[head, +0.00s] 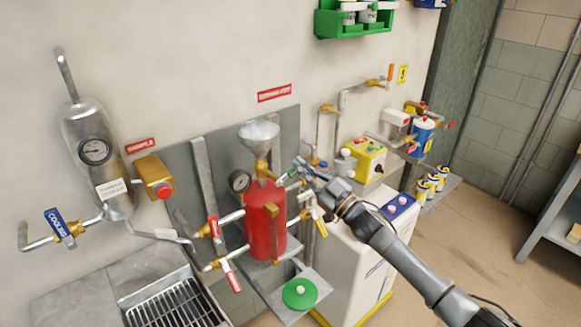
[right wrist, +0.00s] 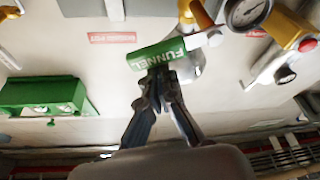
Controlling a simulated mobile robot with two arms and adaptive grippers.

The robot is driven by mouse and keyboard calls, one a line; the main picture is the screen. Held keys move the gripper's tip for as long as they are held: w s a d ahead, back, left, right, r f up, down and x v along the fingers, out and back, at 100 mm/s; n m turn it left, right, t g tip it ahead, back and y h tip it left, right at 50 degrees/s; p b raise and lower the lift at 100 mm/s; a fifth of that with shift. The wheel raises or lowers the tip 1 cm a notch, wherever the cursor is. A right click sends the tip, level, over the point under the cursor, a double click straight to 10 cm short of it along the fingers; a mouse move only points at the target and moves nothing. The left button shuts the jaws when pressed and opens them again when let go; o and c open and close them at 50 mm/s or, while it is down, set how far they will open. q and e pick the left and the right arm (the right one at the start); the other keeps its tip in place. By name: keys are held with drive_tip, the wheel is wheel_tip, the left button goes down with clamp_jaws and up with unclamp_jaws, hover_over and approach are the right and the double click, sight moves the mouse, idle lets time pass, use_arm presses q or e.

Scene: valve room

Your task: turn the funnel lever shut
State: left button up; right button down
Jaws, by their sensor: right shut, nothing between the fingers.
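The funnel lever has a green sleeve marked FUNNEL and shows in the right wrist view (right wrist: 157,53). In the head view its green part (head: 289,174) sticks out to the right, below the metal funnel (head: 258,138) and above the red tank (head: 266,222). My right gripper (head: 299,167) is at the lever's outer end. In the right wrist view its closed fingertips (right wrist: 160,76) are right at the sleeve's edge, with nothing between them. I cannot tell whether they touch it. My left gripper is not in view.
A pressure gauge (head: 240,181) sits left of the funnel valve. Red-handled levers (head: 231,275) and a yellow lever (head: 320,223) are lower around the tank. A white cabinet (head: 345,262) and a yellow control box (head: 365,158) stand to the right, near my right arm.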

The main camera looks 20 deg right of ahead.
drive_tip(key=shift+w+d+f+m+t+h, duration=0.15)
drive_tip(key=shift+f+m+h, duration=0.25)
drive_tip(key=shift+m, duration=0.55)
drive_tip(key=shift+d+f+m+t+h, duration=0.25)
drive_tip(key=shift+f+m+h, duration=0.15)
drive_tip(key=shift+m, duration=0.6)
drive_tip(key=shift+w+d+f+m+t+h, duration=0.15)
drive_tip(key=shift+f+m+h, duration=0.25)
drive_tip(key=shift+m, duration=0.55)
drive_tip(key=shift+s, duration=0.1)
